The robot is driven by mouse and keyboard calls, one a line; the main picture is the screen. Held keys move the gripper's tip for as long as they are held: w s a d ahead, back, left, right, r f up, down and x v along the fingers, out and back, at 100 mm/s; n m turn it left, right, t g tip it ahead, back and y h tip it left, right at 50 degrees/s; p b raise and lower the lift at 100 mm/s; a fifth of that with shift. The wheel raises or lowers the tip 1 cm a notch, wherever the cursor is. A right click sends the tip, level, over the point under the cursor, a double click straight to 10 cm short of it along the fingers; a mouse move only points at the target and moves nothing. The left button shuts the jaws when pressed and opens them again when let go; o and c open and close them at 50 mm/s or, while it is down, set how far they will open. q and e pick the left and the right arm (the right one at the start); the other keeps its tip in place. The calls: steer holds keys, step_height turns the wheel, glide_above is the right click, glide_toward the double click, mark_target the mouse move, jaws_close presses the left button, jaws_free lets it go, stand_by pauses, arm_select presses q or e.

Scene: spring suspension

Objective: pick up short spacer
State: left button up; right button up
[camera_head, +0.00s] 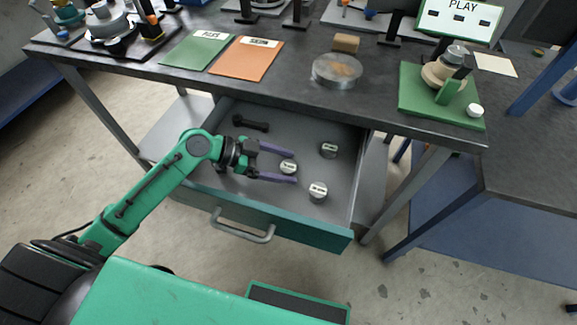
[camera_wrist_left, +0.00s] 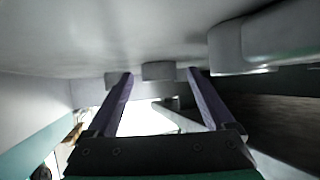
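Three small grey cylinders with pale labelled tops stand in the open drawer; the labels are too small to read, so I cannot tell which is the short spacer. My left gripper (camera_head: 293,167) is open low in the drawer, its two purple fingers on either side of the middle cylinder (camera_head: 287,168). In the left wrist view a grey cylinder (camera_wrist_left: 158,71) shows between the fingertips, with gaps on both sides. The other cylinders stand beyond the fingers (camera_head: 328,149) and nearer the drawer front (camera_head: 318,191). My right gripper is not in view.
The drawer (camera_head: 226,195) has a teal front and a grey handle (camera_head: 243,229). A black part (camera_head: 250,123) lies at its back left.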

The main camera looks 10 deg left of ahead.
arm_select(q)
jaws_close()
steer(key=shift+r, duration=0.1)
